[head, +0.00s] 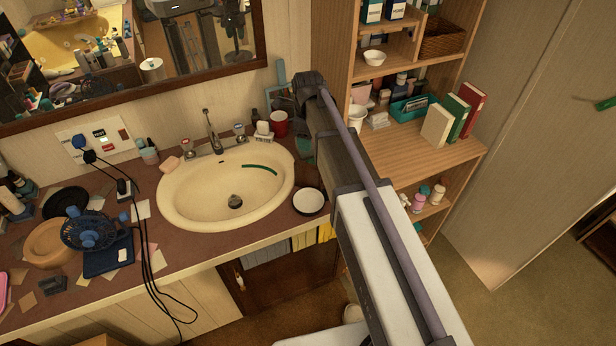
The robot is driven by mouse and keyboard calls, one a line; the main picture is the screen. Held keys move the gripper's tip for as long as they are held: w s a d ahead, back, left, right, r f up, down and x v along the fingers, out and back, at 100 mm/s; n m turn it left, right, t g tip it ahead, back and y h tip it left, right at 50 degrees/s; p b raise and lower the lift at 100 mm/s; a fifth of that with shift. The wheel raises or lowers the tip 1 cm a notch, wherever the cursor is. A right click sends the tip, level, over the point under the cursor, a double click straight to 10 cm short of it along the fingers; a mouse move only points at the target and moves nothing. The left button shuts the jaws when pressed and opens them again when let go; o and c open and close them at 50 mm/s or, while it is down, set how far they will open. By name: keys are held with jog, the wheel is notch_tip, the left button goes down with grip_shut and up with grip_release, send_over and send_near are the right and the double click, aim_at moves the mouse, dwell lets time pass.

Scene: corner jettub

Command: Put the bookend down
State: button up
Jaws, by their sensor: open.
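A pale blue angular piece (279,98), which looks like the bookend, is at the back of the counter by the wall, left of my arm's far end. Its lower part is partly hidden by small items in front. My gripper (304,146) is at the far end of my arm, low over the counter right of the sink. My arm largely hides it and I cannot see its fingertips clearly. It looks open, with nothing clearly held. I cannot tell whether it touches the blue piece.
A red cup (279,124) and small bottles stand between sink (226,208) and arm. A white bowl (308,202) is at the counter's front edge. Right, a wooden shelf (408,152) holds books (458,118) and a teal box (408,108). A fan (90,230) and cables crowd the left counter.

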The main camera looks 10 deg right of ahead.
aim_at(308, 165)
notch_tip(308, 165, down, 11)
jog(key=b, duration=1.1)
jog(key=shift+f, duration=0.15)
jog(key=shift+r, duration=0.2)
grip_shut()
